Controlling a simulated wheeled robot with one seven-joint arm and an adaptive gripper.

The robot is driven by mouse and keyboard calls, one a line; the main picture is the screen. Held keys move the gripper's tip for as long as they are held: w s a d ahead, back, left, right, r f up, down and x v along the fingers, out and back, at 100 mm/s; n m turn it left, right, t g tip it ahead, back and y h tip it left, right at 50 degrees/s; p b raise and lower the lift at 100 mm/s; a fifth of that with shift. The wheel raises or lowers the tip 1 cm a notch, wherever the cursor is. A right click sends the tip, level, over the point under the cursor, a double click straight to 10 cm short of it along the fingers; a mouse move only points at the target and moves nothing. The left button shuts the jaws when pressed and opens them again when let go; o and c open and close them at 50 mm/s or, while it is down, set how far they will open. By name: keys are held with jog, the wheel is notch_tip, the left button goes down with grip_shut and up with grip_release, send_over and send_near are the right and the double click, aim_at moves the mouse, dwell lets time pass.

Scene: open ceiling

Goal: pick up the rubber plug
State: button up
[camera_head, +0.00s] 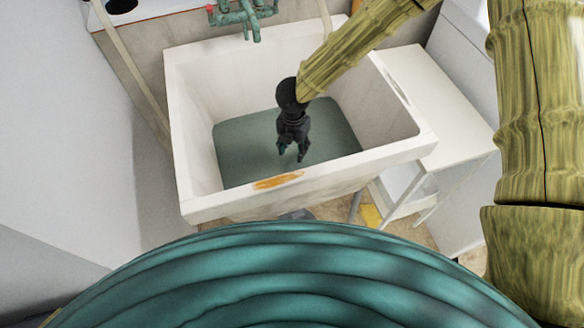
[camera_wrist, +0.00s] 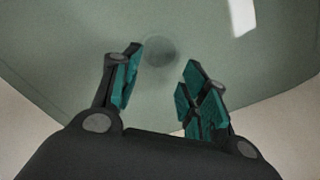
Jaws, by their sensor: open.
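A dark, blurred round shape (camera_wrist: 160,50) shows in the wrist view on the grey-green bottom or water of the sink. It looks like the rubber plug, but I cannot tell it from a drain. My gripper (camera_head: 291,157) hangs inside the white sink (camera_head: 192,150), pointing down. In the wrist view, my gripper's teal fingertips (camera_wrist: 162,62) stand apart with nothing between them. The round shape appears between and a little beyond the tips; I cannot tell the height gap. In the head view my gripper and arm hide that spot.
The sink's walls surround my gripper, with the chipped front rim (camera_head: 278,181) close by. Green taps (camera_head: 240,14) are at the back. A white side table (camera_head: 440,105) stands at the right. The basin around my gripper looks clear.

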aim_at(292, 163)
jog(key=shift+s+a+f+p, duration=0.1)
jog(key=shift+f+p, duration=0.2)
jog(key=shift+f, duration=1.75)
jog(key=shift+s+a+f+p, duration=0.1)
jog(key=shift+f+p, duration=0.15)
jog(key=shift+f, duration=1.8)
grip_shut()
